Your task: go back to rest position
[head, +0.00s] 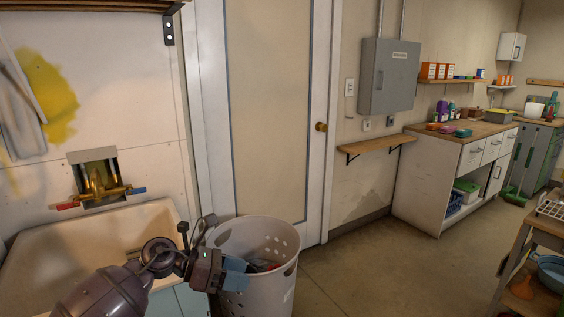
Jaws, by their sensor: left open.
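My left arm comes in from the bottom left, and its gripper (238,273) with light blue fingers is open. The gripper overlaps the left rim of a white laundry basket (284,287) with round holes. I cannot tell whether it touches the basket. Some dark and reddish items show inside the basket, partly hidden by the gripper. Nothing visible sits between the fingers. My right gripper is not in view.
A utility sink (80,235) with a red-and-blue-handled faucet (100,190) is at the left. A closed door (270,120) stands behind the basket. A white cabinet (430,185) and a shelf cart (540,230) are at the right. The floor (370,270) between is clear.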

